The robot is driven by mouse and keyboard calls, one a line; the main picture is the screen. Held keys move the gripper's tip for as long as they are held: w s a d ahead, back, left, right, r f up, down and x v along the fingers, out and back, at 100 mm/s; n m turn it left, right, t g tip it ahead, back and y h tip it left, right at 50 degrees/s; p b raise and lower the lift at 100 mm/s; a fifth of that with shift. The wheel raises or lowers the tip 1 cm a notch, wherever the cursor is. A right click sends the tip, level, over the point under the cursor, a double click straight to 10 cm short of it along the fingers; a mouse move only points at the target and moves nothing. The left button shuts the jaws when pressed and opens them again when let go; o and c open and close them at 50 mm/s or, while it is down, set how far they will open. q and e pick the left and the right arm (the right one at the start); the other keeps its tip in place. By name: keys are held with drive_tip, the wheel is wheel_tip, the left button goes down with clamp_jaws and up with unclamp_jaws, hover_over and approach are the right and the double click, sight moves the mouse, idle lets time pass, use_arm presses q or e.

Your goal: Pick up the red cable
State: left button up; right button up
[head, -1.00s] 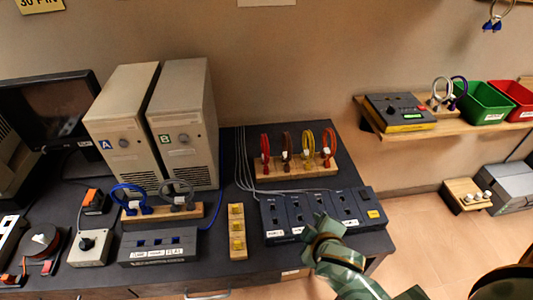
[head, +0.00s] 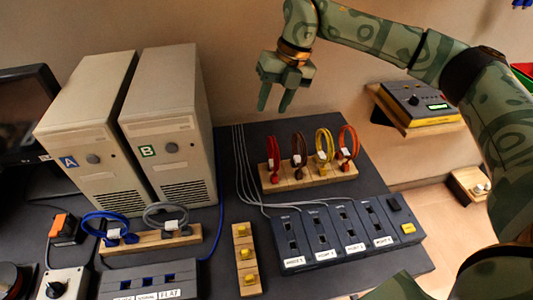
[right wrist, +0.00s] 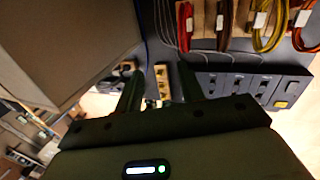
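The red cable (head: 273,152) is a loop standing upright at the left end of a wooden rack (head: 312,181), with a white tag on it. Brown, yellow and orange-red cables stand to its right. In the right wrist view the red cable (right wrist: 186,22) is near the top, right of centre. My right gripper (head: 274,105) is above and behind the rack, fingers pointing down and spread apart with nothing between them. In the right wrist view its two fingers are also apart. It does not touch the red cable. My left gripper is not in view.
A port box (head: 335,232) stands in front of the rack, with grey wires behind it. Two beige computer towers (head: 165,120) stand to the left. Blue and grey cables (head: 162,215) stand on another wooden rack. A small wooden block (head: 245,258) with yellow parts lies between.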

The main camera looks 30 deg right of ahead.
drive_tip(key=d+m+h, duration=0.1)
drive_tip(key=d, duration=0.3)
drive_tip(key=b, duration=0.2)
approach(273, 139)
drive_tip(key=d+x, duration=0.1)
drive_tip(key=x, duration=0.6)
drive_tip(key=b+x, duration=0.1)
drive_tip(key=x, duration=0.1)
drive_tip(key=b+x, duration=0.1)
drive_tip(key=x, duration=0.1)
drive_tip(key=shift+w+a+f, duration=0.15)
drive_tip(key=shift+a, duration=0.2)
clamp_jaws()
